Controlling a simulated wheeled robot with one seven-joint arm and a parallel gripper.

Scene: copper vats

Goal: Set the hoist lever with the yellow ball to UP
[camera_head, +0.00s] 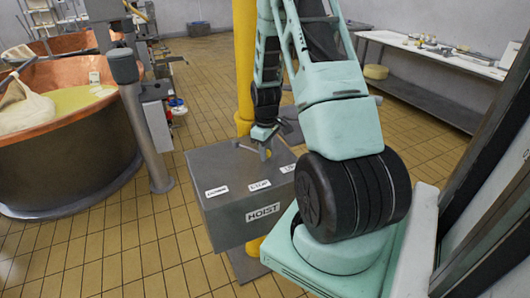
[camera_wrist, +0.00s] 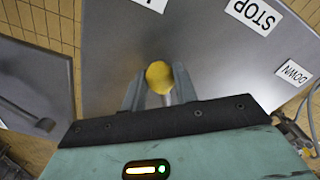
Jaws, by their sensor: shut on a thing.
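The grey hoist box (camera_head: 252,228) stands in the middle of the head view, marked HOIST on its front. Its top carries several white labels; STOP (camera_wrist: 253,14) and DOWN (camera_wrist: 294,73) are readable in the wrist view, and another is cut off at the top edge. The yellow ball (camera_wrist: 159,76) of the lever sits between the fingers of my gripper (camera_wrist: 160,88), which is shut on it. In the head view my gripper (camera_head: 264,150) is over the far part of the box top. The lever's shaft is mostly hidden, and I cannot tell its exact position.
A yellow post (camera_head: 244,65) rises behind the box. A copper vat (camera_head: 62,135) stands at the left, with a grey post (camera_head: 143,125) beside it. A long table (camera_head: 430,52) runs along the right wall. Tiled floor is clear in front of the box.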

